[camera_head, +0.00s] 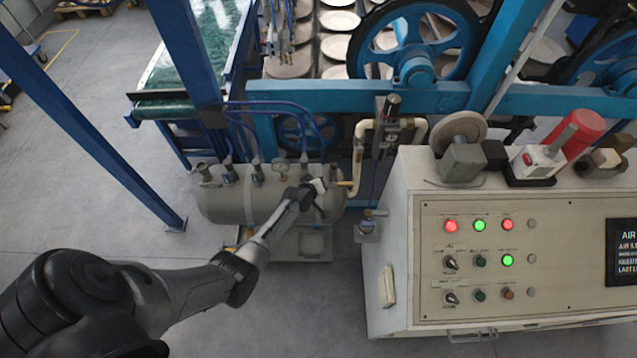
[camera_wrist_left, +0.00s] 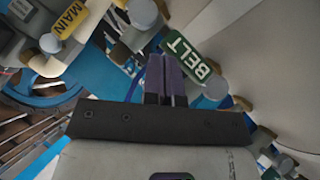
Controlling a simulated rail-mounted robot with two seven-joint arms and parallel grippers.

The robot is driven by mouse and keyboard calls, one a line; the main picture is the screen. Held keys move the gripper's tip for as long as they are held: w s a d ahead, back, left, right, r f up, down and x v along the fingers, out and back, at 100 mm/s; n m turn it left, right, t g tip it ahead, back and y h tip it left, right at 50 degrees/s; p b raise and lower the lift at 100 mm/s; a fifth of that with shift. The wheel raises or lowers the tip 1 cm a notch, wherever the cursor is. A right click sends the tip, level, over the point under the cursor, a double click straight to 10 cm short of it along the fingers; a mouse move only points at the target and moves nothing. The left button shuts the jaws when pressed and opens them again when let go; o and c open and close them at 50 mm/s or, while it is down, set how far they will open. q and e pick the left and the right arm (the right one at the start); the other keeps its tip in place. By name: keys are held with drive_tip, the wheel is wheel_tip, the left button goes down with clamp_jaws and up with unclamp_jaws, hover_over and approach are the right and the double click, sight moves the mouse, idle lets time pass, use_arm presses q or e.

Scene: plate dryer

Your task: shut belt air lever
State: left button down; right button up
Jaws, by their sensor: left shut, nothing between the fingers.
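The green part marked BELT (camera_wrist_left: 188,58) shows in the left wrist view, slanting down to the right beside a round grey knob (camera_wrist_left: 215,87). My left gripper (camera_wrist_left: 165,75) is shut with nothing between its fingers. Its fingertips are just left of the green BELT part; I cannot tell if they touch it. In the head view my left gripper (camera_head: 318,186) is over the right end of the grey air tank (camera_head: 235,206), and the belt lever cannot be made out there. My right gripper is not in view.
A yellow part marked MAIN (camera_wrist_left: 70,20) is at the upper left of the wrist view. Several valves line the tank top. A beige pipe (camera_head: 357,160) rises right of the tank. The control cabinet (camera_head: 398,230) is further right. Grey floor (camera_head: 90,190) lies open left.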

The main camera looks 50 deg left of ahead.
use_arm(q)
drive_tip(key=s+d+r+p, duration=0.2)
drive_tip(key=r, duration=0.3)
drive_tip(key=s+d+r+p, duration=0.2)
drive_tip(key=s+d+r, duration=0.1)
drive_tip(key=r, duration=0.3)
drive_tip(key=shift+p, duration=0.3)
drive_tip(key=shift+w, duration=0.1)
idle(0.3)
